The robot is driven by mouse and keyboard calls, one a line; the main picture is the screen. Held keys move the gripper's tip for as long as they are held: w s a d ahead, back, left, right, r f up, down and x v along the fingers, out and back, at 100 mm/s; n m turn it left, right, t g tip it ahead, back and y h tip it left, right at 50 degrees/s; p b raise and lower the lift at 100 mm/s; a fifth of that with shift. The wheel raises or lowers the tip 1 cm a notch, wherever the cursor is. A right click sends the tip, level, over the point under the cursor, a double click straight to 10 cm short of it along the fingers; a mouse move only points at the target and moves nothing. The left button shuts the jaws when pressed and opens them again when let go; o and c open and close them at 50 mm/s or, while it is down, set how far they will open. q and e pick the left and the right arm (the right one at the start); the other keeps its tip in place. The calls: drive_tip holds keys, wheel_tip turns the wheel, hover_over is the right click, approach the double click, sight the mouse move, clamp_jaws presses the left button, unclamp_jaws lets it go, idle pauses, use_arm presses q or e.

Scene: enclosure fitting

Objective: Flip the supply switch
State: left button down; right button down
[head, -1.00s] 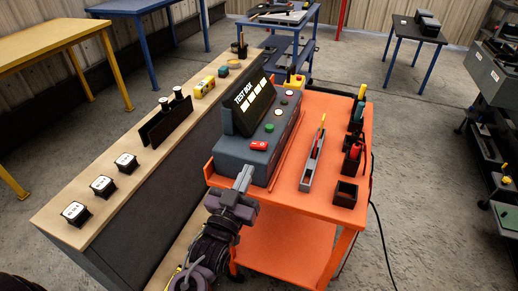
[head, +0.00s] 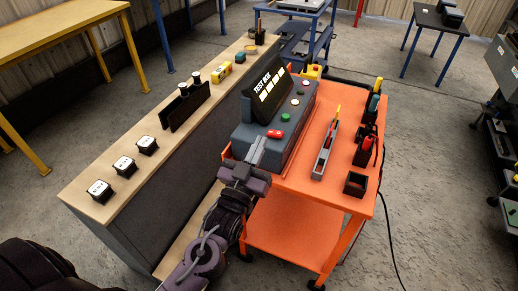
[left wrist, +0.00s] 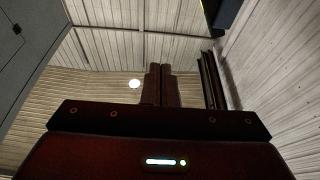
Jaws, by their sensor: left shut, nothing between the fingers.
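The dark grey test box (head: 258,140) stands on the orange cart, with its "TEST BOX" display panel (head: 268,88) tilted up at the back. My right gripper is not in view.
The orange cart (head: 310,188) also carries a grey holder with a yellow-tipped tool (head: 326,150) and black bins (head: 356,183) at right. A wooden bench (head: 85,190) with several black-and-white blocks runs along the left. A cable hangs off the cart's right side.

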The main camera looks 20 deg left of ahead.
use_arm(q)
drive_tip(key=b+v, duration=0.3)
drive_tip(key=v, duration=0.7)
drive_tip(key=shift+d, duration=0.3)
